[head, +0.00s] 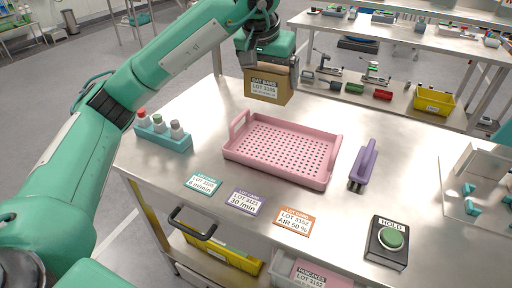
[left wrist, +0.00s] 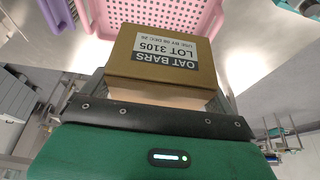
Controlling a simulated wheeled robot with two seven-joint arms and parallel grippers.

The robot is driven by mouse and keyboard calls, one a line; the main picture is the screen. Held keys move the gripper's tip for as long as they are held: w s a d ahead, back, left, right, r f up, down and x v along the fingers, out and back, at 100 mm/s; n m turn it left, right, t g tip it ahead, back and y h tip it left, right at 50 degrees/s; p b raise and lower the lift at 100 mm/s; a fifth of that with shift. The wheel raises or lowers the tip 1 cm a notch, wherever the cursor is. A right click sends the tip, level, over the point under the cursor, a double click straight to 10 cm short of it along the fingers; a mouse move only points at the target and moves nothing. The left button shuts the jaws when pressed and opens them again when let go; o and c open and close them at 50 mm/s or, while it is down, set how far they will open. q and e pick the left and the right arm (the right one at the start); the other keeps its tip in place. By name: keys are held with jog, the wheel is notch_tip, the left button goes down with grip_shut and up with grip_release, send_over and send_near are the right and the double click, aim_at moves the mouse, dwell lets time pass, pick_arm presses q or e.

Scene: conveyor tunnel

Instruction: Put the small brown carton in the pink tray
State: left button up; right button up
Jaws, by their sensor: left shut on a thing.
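The small brown carton (head: 266,86), labelled OAT BARS, is in my left gripper (head: 268,66), which is shut on it. It is held up beyond the back edge of the pink tray (head: 232,152), apart from the tray. The tray is empty, with a perforated floor and a raised handle at its left end. In the left wrist view the carton (left wrist: 163,58) fills the middle, and part of the pink tray (left wrist: 130,12) shows at the top. My right gripper is not in view.
A teal rack with several bottles (head: 163,133) stands left of the tray. A purple-handled brush (head: 363,165) lies to its right. Label cards (head: 245,202) lie in front. A green HOLD button (head: 390,238) is at the front right.

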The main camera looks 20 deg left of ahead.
pick_arm(q)
notch_tip(320, 180, down, 19)
jog(key=shift+s+f+p, duration=0.1)
jog(key=shift+f+p, duration=0.1)
jog(key=shift+p, duration=0.15)
jog(key=shift+f, duration=0.25)
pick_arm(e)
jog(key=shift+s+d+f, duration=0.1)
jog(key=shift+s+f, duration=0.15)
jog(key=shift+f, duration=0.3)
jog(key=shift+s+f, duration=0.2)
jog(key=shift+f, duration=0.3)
pick_arm(q)
jog(key=shift+f, duration=0.1)
jog(key=o, duration=1.1)
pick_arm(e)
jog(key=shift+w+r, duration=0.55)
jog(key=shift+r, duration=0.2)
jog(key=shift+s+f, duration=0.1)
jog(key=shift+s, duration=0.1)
